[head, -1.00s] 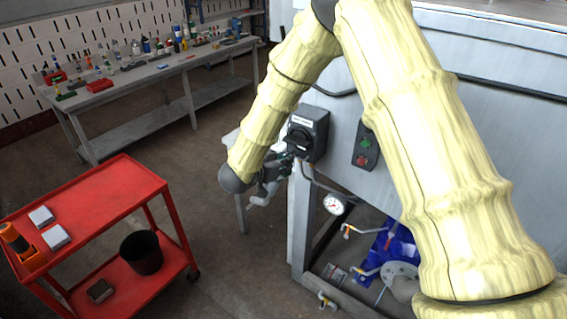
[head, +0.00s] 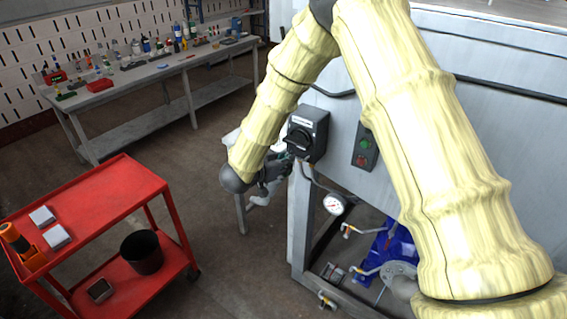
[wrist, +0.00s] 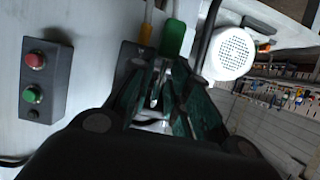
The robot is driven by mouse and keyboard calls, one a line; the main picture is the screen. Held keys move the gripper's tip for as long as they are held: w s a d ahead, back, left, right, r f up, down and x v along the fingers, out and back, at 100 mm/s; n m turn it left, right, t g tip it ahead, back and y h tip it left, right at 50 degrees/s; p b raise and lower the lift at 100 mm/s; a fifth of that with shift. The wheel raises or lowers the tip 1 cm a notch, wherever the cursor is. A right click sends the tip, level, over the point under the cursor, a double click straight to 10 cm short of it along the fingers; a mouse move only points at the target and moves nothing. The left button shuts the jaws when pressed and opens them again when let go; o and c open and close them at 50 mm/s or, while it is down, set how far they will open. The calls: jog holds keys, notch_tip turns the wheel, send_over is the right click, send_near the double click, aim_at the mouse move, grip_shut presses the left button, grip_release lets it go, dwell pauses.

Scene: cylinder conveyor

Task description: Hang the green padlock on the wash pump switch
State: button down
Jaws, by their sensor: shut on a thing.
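The wash pump switch (head: 307,134) is a dark box with a black rotary handle, on the left corner of the grey machine. My gripper (head: 282,166) is at the lower left of the switch, close to it; whether they touch is unclear. In the wrist view my gripper (wrist: 165,75) is shut on the green padlock (wrist: 174,38), whose green body shows at the fingertips. The dark switch box (wrist: 130,58) is partly hidden behind the fingers there. The shackle cannot be made out clearly, nor whether it meets the switch.
A control box with red and green buttons (head: 364,149) is on the machine panel, right of the switch. A pressure gauge (head: 333,205) and pipework are below. A red trolley (head: 95,205) stands at left, and a cluttered workbench (head: 160,72) is behind. Floor between is clear.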

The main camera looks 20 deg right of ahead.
aim_at(289, 152)
jog(key=shift+w+d, duration=1.1)
jog(key=shift+d, duration=0.25)
jog(key=shift+w+d+r+p, duration=0.25)
jog(key=shift+r+p, duration=0.05)
jog(key=shift+r, duration=0.1)
dwell(0.4)
jog(key=shift+w+d+r, duration=0.1)
jog(key=shift+w+r, duration=0.05)
jog(key=shift+r, duration=0.05)
dwell(0.5)
jog(key=shift+d+f, duration=0.15)
jog(key=shift+f, duration=0.6)
